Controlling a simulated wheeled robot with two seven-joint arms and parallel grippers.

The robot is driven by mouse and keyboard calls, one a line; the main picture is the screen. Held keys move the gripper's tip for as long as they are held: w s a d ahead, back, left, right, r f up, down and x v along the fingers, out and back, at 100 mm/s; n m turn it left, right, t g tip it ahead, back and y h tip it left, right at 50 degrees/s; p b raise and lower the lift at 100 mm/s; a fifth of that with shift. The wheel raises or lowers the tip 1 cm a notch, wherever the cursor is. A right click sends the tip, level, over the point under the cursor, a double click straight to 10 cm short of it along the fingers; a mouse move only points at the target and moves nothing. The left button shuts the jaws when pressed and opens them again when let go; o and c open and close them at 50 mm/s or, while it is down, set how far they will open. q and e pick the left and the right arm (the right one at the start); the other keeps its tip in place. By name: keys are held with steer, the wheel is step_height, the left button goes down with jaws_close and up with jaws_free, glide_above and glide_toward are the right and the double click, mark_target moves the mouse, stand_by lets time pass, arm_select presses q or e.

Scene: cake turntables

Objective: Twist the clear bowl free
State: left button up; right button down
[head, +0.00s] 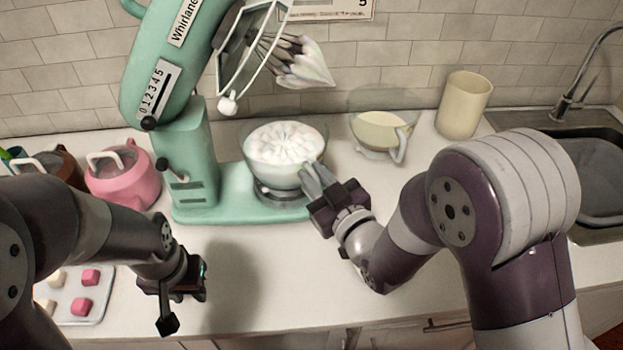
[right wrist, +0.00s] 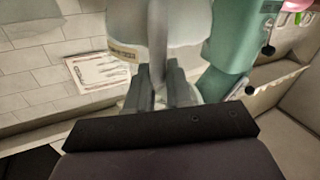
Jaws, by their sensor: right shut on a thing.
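The clear bowl (head: 289,177) sits upright on the base of a mint-green stand mixer (head: 192,150), with white whipped cream inside. My right gripper (head: 312,180) is at the bowl's right side, shut on its handle. In the right wrist view my gripper's fingers (right wrist: 160,88) close around the grey, see-through handle (right wrist: 158,45). The fingers hide the handle's lower part. The mixer head is tilted up, with a cream-coated whisk (head: 300,65) above and clear of the bowl. My left gripper (head: 185,295) is open and empty over the counter at the front left.
A clear jug (head: 375,130) of pale batter and a cream canister (head: 464,105) stand behind on the right, near the sink (head: 595,175). A pink pot (head: 122,180) stands left of the mixer. A tray (head: 98,312) with small cubes lies front left. The front middle counter is clear.

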arm_select(q)
steer(key=shift+f, duration=0.15)
arm_select(e)
steer(key=shift+w+d+n+g+y, duration=0.15)
steer(key=shift+d+n+g+y, duration=0.2)
steer(key=shift+y, duration=0.25)
steer(key=shift+w+d+n+g+y, duration=0.2)
steer(key=shift+d+n+g+y, duration=0.05)
steer(key=shift+d+n+y, duration=0.15)
steer(key=c, duration=0.9)
jaws_free()
steer(key=shift+c, duration=0.2)
arm_select(q)
steer(key=shift+f, duration=0.1)
